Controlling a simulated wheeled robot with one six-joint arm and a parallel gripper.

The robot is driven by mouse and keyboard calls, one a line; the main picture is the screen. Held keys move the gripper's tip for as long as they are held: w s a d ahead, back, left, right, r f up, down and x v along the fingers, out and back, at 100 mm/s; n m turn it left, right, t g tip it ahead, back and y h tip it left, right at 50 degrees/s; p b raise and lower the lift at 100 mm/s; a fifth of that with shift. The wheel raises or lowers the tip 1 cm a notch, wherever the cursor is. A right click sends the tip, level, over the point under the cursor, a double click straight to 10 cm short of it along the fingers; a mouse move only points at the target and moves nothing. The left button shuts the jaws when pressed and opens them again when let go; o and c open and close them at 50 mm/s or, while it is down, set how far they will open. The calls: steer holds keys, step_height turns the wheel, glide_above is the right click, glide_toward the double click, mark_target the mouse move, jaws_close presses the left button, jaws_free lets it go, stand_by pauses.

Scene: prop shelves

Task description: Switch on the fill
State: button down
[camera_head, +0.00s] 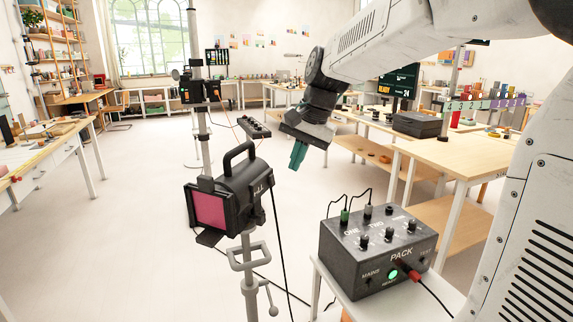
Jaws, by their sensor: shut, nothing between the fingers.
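A black lamp (232,200) with a pink front and a top handle stands on a grey stand at centre; the lettering on its side is partly legible and seems to read FILL. A dark power pack (340,262) sits on a small white table at lower right. Its top reads ONE, TWO and a third blurred word, with several black knobs or switches (364,241).
Two cabled plugs, green (345,215) and grey (368,211), stand up from the pack's back. A second lamp (200,91) hangs on a pole behind. A wooden bench (465,155) stands at right, another table (50,150) at left. Cables lie on the open floor.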

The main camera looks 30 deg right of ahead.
step_height(320, 180, up, 9)
steer(key=shift+s+d+f, duration=0.15)
steer(key=shift+s+d, duration=0.05)
steer(key=shift+s, duration=0.1)
stand_by(0.5)
steer(key=s+a+f+n, duration=0.1)
steer(key=s+f+n, duration=0.2)
steer(key=s, duration=0.6)
steer(key=s+a+f+n+g+h, duration=0.1)
steer(key=s+f+n, duration=0.2)
steer(key=s+f, duration=0.4)
steer(key=s+a+f+n+h, duration=0.1)
steer(key=s+a+f+n, duration=0.1)
steer(key=s+f, duration=0.4)
steer(key=s+n, duration=0.1)
steer(key=s, duration=0.4)
steer(key=shift+s+g, duration=0.3)
steer(key=shift+f, duration=0.1)
